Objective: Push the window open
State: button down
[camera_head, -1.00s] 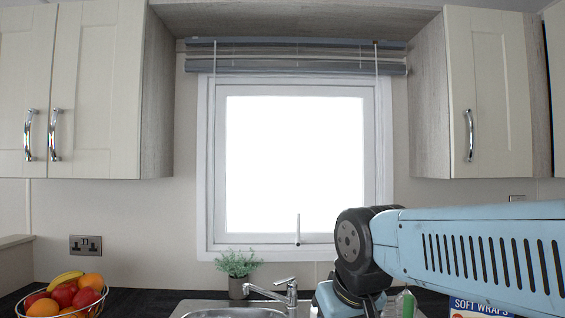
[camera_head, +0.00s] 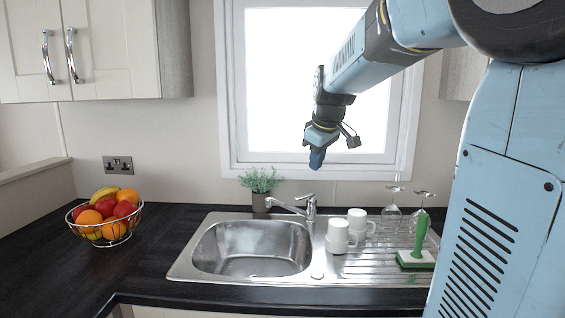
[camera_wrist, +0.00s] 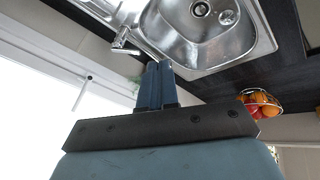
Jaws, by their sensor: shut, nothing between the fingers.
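The window (camera_head: 280,80) has a white frame and bright glass, set in the wall behind the sink. It looks shut in its frame. Its thin handle, a light rod (camera_wrist: 80,95), shows on the left in the wrist view; in the head view my arm seems to hide it. My gripper (camera_head: 317,161) is in front of the lower middle of the window, pointing down. Its two dark blue fingers (camera_wrist: 158,72) are together with nothing between them. In the wrist view the handle stands apart from the fingers.
Below are a steel sink (camera_head: 250,250) with a tap (camera_head: 309,207) and a potted plant (camera_head: 262,185). White mugs (camera_head: 339,236), upturned glasses (camera_head: 391,215) and a green brush (camera_head: 418,245) stand on the drainer. A fruit bowl (camera_head: 104,220) is left. A wall cupboard (camera_head: 100,50) hangs upper left.

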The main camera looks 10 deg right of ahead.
jog(key=w+d+f+n+t+y, duration=0.1)
jog(key=w+d+n, duration=0.2)
jog(key=w+d, duration=0.65)
jog(key=w+d+f+n+t+y, duration=0.1)
jog(key=w+d+n+y, duration=0.15)
jog(key=w+d, duration=0.75)
jog(key=w+a+f, duration=0.4)
jog(key=w+f, duration=0.4)
jog(key=w, duration=0.4)
jog(key=shift+w+h, duration=0.3)
jog(key=shift+h, duration=0.05)
jog(key=shift+n, duration=0.35)
jog(key=w, duration=0.2)
jog(key=w+d+f, duration=0.1)
jog(key=w, duration=0.1)
jog(key=shift+d, duration=0.1)
